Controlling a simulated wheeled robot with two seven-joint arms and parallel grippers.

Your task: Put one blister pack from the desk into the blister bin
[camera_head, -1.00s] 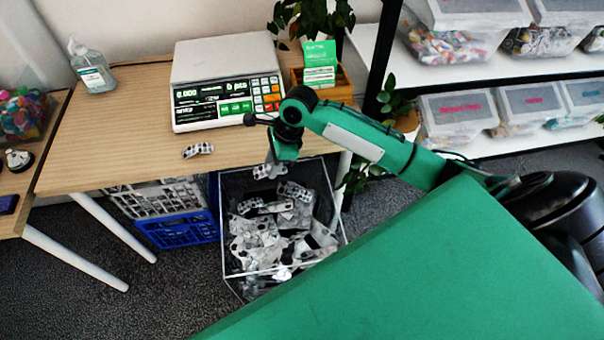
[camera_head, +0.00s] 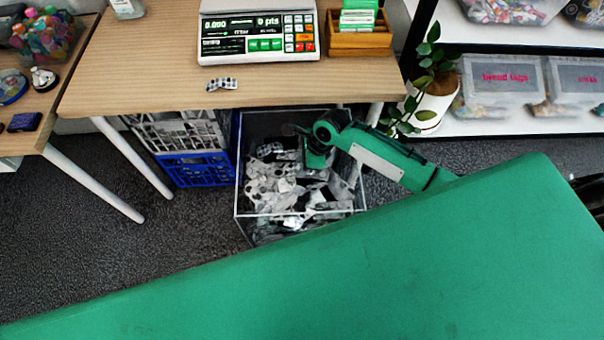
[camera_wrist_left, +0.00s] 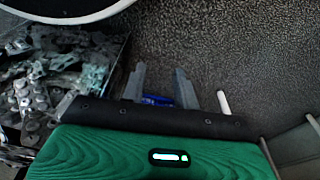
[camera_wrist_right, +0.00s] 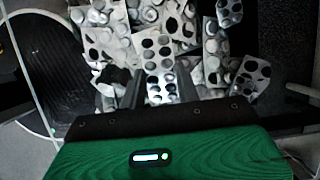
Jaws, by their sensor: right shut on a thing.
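The blister bin (camera_head: 237,190) is a clear-walled box on the floor, below the desk's front edge, heaped with blister packs. One silver blister pack with dark pockets (camera_head: 222,84) lies on the desk (camera_head: 150,60). My right gripper (camera_head: 312,165) is down inside the bin's opening, over the heap. In the right wrist view it is shut on a blister pack (camera_wrist_right: 160,88), with other packs close behind. Whether the held pack touches the heap I cannot tell. My left gripper (camera_wrist_left: 160,88) is outside the head view; in its wrist view its fingers are apart and empty.
A counting scale (camera_head: 258,30) and a wooden card box (camera_head: 360,40) stand on the desk. Grey and blue crates (camera_head: 195,170) sit under it, left of the bin. A potted plant (camera_head: 432,105) and shelves with clear boxes (camera_head: 500,88) are at the right.

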